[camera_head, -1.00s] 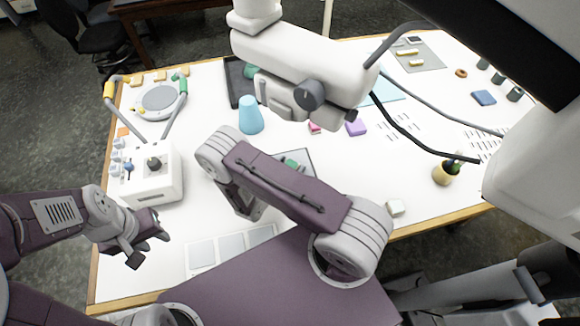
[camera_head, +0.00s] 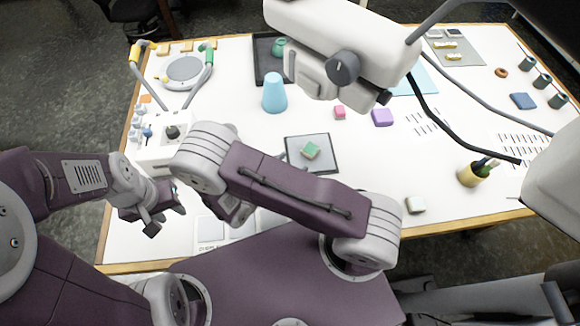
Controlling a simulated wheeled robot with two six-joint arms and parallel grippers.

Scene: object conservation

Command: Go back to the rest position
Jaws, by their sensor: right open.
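My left gripper (camera_head: 163,217) is at the left over the front left part of the table. Its fingers point right and look empty; how far apart they are is hard to make out. My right arm (camera_head: 290,190) is folded across the middle of the view. My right gripper (camera_head: 232,210) hangs under its elbow, mostly hidden behind the arm link, and only a dark part of it shows. I see nothing held in either gripper.
The white table (camera_head: 360,160) holds a blue cone (camera_head: 274,93), a green-topped block (camera_head: 311,150) on a dark-framed pad (camera_head: 325,163), a purple block (camera_head: 382,117), a pen cup (camera_head: 470,175) and a white control box (camera_head: 160,150). A large white microscope-like arm (camera_head: 330,35) overhangs the table.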

